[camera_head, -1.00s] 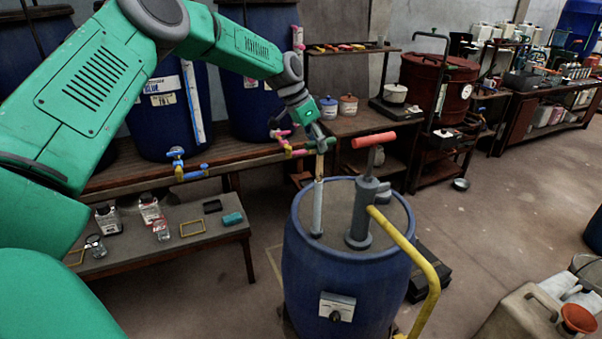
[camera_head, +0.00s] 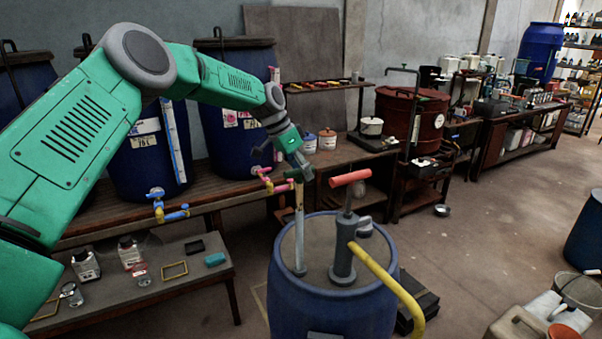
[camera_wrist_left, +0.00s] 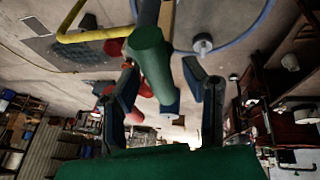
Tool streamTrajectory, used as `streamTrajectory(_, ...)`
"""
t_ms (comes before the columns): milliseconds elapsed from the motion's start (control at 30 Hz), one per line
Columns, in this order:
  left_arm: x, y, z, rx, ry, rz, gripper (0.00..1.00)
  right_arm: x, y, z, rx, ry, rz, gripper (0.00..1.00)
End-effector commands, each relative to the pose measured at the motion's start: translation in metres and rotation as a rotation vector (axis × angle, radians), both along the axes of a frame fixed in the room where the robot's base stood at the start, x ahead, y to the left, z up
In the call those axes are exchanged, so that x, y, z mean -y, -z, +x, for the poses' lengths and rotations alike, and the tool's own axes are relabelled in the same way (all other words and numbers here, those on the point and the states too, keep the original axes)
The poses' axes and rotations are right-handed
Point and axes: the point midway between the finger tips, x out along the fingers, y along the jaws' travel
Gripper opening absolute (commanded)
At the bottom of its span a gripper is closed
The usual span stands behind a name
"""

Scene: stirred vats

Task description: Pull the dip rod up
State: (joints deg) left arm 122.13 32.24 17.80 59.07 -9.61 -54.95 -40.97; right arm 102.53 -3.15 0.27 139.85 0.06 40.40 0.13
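The dip rod (camera_head: 299,225) stands upright in the top of the blue drum (camera_head: 330,305), left of a grey hand pump (camera_head: 343,255) with a red handle (camera_head: 350,178). My left gripper (camera_head: 298,172) is at the rod's upper end. In the left wrist view, a green cylindrical grip (camera_wrist_left: 152,62), apparently the rod's handle, lies between the fingers of my left gripper (camera_wrist_left: 162,80). The fingers are spread, with a gap visible beside the grip on the right. The rod's lower end is hidden in the drum. My right gripper is not in view.
A yellow hose (camera_head: 390,275) curves from the pump over the drum's right side. Behind stands a bench (camera_head: 225,190) with blue vats and coloured valves. A low table (camera_head: 150,290) with bottles is at the left. Open floor (camera_head: 480,240) lies to the right.

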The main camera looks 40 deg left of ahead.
Motion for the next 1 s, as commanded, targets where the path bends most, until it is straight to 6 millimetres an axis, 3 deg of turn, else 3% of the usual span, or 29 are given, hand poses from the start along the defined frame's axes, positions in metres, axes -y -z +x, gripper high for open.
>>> streamTrajectory(267,-0.009,-0.012,-0.005,0.001,-0.001,-0.001,0.39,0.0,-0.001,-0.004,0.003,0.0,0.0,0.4)
streamTrajectory(733,-0.034,-0.094,-0.022,-0.002,0.001,0.002,0.39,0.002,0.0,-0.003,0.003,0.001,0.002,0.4)
streamTrajectory(1000,-0.039,-0.106,-0.025,-0.005,0.002,0.001,0.39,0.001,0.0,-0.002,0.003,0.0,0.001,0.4)
